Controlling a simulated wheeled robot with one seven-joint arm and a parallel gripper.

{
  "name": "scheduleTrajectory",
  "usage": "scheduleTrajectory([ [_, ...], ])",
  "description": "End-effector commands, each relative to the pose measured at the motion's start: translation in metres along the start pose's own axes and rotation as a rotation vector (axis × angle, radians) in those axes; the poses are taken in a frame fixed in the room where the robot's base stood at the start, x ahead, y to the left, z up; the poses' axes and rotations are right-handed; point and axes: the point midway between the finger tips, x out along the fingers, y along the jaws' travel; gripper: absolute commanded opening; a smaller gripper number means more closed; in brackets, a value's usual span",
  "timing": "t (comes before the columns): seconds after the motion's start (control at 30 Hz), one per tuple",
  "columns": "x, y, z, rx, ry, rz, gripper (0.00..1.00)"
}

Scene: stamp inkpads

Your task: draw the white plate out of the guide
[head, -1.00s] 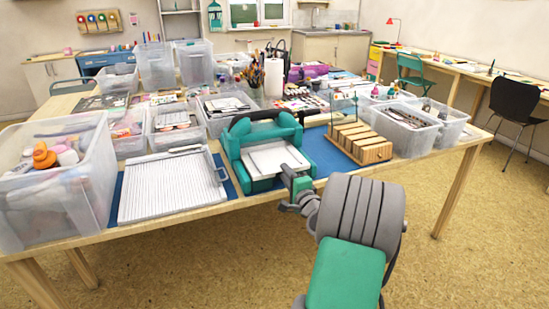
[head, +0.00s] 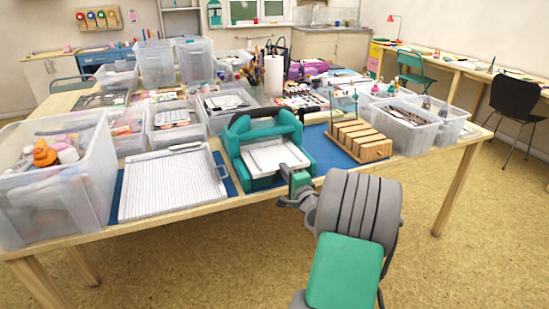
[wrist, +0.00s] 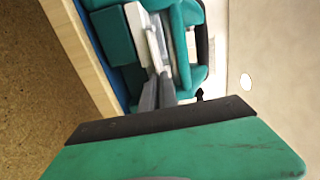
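The white plate (head: 272,157) lies flat in the guide of the teal machine (head: 236,140), a press-like frame with a dark handle on top. My gripper (head: 297,182) is at the plate's near right edge, low in front of the machine. In the wrist view, my two grey fingers (wrist: 159,80) reach the edge of the white plate (wrist: 137,32) beside the teal body (wrist: 110,35). The fingertips are close together there. I cannot tell whether they are clamped on the plate or just around its edge.
A white ridged board (head: 165,187) lies left of the machine and a wooden slotted rack (head: 362,145) stands right of it. Clear bins (head: 70,205) crowd the table's left and back. The floor (head: 200,270) before the table's front edge is free.

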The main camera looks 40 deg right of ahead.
Motion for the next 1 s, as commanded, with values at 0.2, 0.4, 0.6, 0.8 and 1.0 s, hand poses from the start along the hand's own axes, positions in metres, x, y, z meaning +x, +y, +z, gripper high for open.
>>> scheduleTrajectory([
  [0.2, -0.009, 0.001, 0.0, 0.0, 0.001, 0.0, 0.0],
  [0.4, -0.023, 0.001, -0.001, 0.0, 0.001, 0.0, 0.0],
  [0.6, -0.037, 0.001, -0.001, 0.001, 0.001, 0.001, 0.0],
  [0.8, -0.051, 0.001, 0.0, 0.001, 0.001, 0.0, 0.0],
  [1.0, -0.065, 0.001, -0.001, 0.0, 0.002, 0.0, 0.0],
])
